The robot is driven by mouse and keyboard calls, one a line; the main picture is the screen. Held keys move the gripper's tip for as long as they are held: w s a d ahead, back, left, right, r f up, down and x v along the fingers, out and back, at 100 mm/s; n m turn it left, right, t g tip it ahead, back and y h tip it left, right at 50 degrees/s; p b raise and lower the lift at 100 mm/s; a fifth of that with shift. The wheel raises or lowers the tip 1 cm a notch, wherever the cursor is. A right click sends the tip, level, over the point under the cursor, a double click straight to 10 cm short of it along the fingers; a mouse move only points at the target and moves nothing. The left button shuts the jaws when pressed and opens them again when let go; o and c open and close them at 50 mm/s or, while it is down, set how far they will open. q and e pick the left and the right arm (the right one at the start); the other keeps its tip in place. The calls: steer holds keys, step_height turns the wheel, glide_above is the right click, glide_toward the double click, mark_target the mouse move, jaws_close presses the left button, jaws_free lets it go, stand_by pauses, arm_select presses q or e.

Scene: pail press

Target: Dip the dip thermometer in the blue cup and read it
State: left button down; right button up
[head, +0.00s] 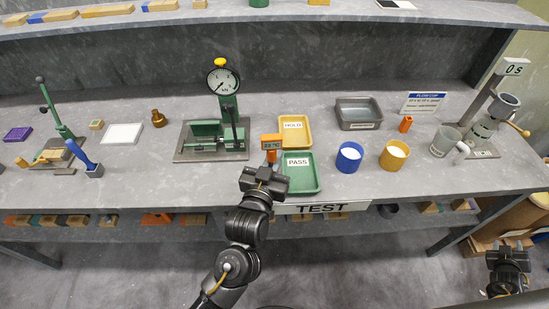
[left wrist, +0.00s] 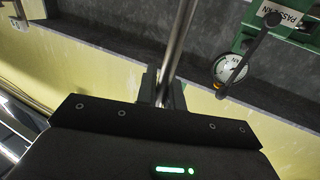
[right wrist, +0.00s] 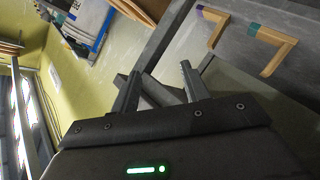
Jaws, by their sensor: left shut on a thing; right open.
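The dip thermometer (head: 271,143) has an orange head with a small display whose digits are too small to read surely. My left gripper (head: 265,178) is shut on it, just in front of the green PASS tray. In the left wrist view a metal rod, seemingly its stem (left wrist: 180,45), runs up from between the fingers (left wrist: 162,88). The blue cup (head: 349,160) stands upright to the right of the gripper, apart from the thermometer, with a pale fill. My right gripper (head: 508,258) is open and empty off the bench's front right; its spread fingers show in the right wrist view (right wrist: 160,85).
A yellow cup (head: 394,155) stands right of the blue cup. The green PASS tray (head: 315,180) and yellow HOLD tray (head: 308,119) lie left of it. A press (head: 223,85) stands left.

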steer(key=s+a+f+g+y, duration=0.1)
steer(key=s+a+f+y, duration=0.1)
steer(key=s+a+f, duration=0.4)
steer(key=s+a+f+n+g+y, duration=0.1)
steer(key=s+a+f+g+y, duration=0.1)
steer(key=a+f, duration=0.75)
steer(key=s+a+f+g+y, duration=0.1)
steer(key=s+a+f+y, duration=0.15)
steer(key=a+f, duration=0.55)
steer(key=s+a+f+g+y, duration=0.1)
steer(key=s+a, duration=0.3)
steer(key=a, duration=0.5)
steer(key=s+a+f+n+g+y, duration=0.1)
steer(key=s+a+f+g+y, duration=0.1)
steer(key=a, duration=0.8)
steer(key=s+a+f+g+y, duration=0.1)
steer(key=s+a+f, duration=0.3)
steer(key=s+a, duration=0.3)
steer(key=a, duration=0.3)
steer(key=shift+a+n, duration=0.25)
steer(key=shift+n, duration=0.15)
steer(key=shift+f, duration=0.1)
